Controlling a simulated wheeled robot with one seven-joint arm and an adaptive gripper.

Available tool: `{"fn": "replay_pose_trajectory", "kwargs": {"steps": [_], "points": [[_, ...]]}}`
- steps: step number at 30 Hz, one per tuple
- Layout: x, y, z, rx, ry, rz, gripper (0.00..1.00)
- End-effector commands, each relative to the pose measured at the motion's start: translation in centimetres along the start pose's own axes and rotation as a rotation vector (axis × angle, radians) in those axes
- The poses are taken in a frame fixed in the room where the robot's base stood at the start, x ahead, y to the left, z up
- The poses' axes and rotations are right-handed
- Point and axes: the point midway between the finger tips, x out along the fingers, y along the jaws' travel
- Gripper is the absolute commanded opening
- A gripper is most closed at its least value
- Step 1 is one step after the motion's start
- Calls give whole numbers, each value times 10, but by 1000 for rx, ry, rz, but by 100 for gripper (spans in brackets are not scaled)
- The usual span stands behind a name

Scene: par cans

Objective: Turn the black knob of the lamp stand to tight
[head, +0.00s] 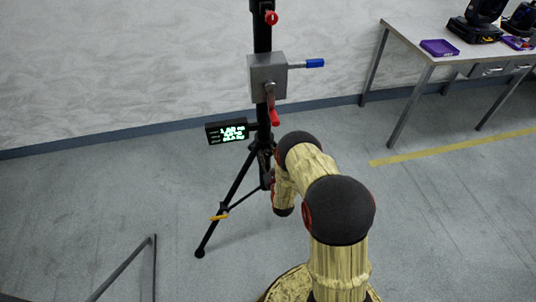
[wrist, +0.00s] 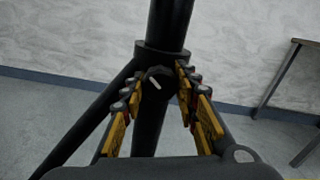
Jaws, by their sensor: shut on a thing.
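The lamp stand (head: 262,40) is a black upright pole on spread tripod legs; its pole also fills the top of the wrist view (wrist: 170,25). The black knob (wrist: 160,77) sits at the collar where the legs meet the pole. A short white mark on its face slants from upper left to lower right. My gripper (wrist: 158,82) has its two yellow-padded fingers on either side of the knob and is shut on it. In the head view my arm hides the knob and the fingers.
A grey box (head: 267,77) on the pole carries a blue-tipped handle (head: 314,63) and a red-tipped lever (head: 274,116). A small display with green text (head: 228,131) hangs beside the pole. A table (head: 419,28) stands at the right. The floor left of the tripod is mostly clear.

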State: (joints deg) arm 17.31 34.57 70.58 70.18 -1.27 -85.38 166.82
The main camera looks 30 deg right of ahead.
Motion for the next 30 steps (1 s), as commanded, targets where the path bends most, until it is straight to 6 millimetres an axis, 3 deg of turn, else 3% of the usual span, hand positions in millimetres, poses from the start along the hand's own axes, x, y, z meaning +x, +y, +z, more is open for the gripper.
{"fn": "replay_pose_trajectory", "kwargs": {"steps": [22,23,30], "points": [[-2,1,-3,92,7,1,5],[-2,1,-3,92,7,1,31],[-1,0,-2,91,4,0,44]]}}
